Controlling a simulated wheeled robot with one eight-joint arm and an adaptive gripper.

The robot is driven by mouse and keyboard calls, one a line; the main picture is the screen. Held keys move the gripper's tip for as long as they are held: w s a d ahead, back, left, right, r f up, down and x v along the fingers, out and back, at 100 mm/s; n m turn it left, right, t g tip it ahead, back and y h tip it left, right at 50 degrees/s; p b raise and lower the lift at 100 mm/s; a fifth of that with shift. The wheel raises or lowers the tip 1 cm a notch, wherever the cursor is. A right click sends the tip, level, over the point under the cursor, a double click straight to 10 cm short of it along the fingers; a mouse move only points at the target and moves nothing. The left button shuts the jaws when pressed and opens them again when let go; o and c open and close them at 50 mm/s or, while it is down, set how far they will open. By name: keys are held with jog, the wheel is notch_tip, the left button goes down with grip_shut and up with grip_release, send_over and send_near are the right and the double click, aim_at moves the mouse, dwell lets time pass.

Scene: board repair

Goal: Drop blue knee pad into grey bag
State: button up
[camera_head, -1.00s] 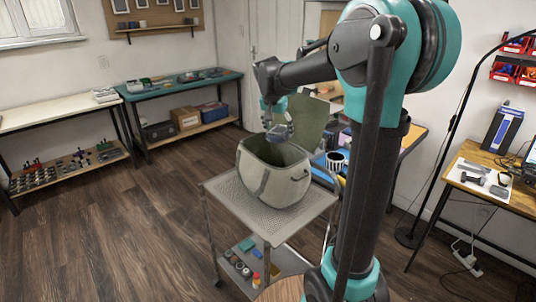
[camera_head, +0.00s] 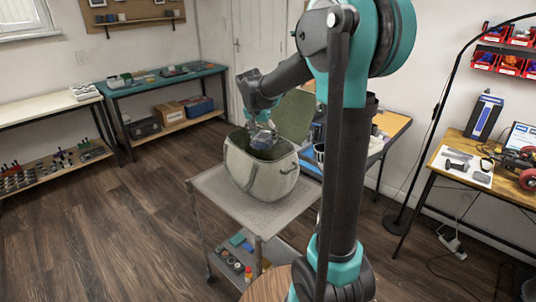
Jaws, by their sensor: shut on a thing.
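The grey bag (camera_head: 250,178) stands open on the top shelf of a metal cart, with its lid (camera_head: 294,117) raised at the back. My gripper (camera_head: 262,132) points down at the bag's mouth, near its back rim. It is shut on the blue knee pad (camera_head: 263,140), a small dark blue-grey shape at the opening. The pad's lower part and the fingertips are hard to make out. I cannot tell how far the pad is inside the bag.
The cart's top (camera_head: 225,190) has bare room in front of the bag. Its lower shelf holds small items. A workbench (camera_head: 393,126) stands behind my arm, a desk (camera_head: 500,175) at right, and a teal table (camera_head: 165,80) at the back left. Wooden floor is clear at left.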

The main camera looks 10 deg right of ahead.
jog(key=o, duration=1.3)
jog(key=shift+r, duration=0.1)
jog(key=v, duration=1.2)
